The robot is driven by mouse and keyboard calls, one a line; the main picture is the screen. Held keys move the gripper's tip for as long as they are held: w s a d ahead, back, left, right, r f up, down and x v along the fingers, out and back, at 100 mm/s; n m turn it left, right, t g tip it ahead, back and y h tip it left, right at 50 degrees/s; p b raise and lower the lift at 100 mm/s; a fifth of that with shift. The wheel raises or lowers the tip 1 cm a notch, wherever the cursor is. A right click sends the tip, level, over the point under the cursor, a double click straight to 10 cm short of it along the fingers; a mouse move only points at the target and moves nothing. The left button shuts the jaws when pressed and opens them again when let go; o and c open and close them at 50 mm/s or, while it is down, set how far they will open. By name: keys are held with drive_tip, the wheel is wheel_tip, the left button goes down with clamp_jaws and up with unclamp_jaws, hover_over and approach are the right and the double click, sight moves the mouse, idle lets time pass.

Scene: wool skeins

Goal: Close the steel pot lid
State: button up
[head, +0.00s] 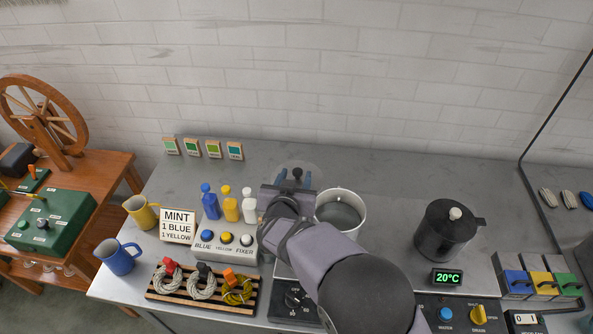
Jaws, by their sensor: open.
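The steel pot (361,221) stands open on the counter right of my gripper, with grey contents inside. A pale, see-through round lid (312,169) shows behind my gripper, left of and behind the pot; its lower part is hidden. My gripper (295,180) is open, with a finger on either side of a small dark knob (297,172) that seems to belong to the lid. I cannot tell whether the fingers touch the knob. My arm hides the front of the pot's left side.
A dark lidded pot (446,236) stands to the right by a 20°C display (447,278). Dye bottles (230,208) and a sign (178,226) stand left of my gripper. Skeins lie on a wooden rack (165,291) at front left. The back right counter is clear.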

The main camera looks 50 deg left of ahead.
drive_tip(key=shift+p+x, duration=0.3)
drive_tip(key=shift+x, duration=0.95)
drive_tip(key=shift+c, duration=0.7)
clamp_jaws()
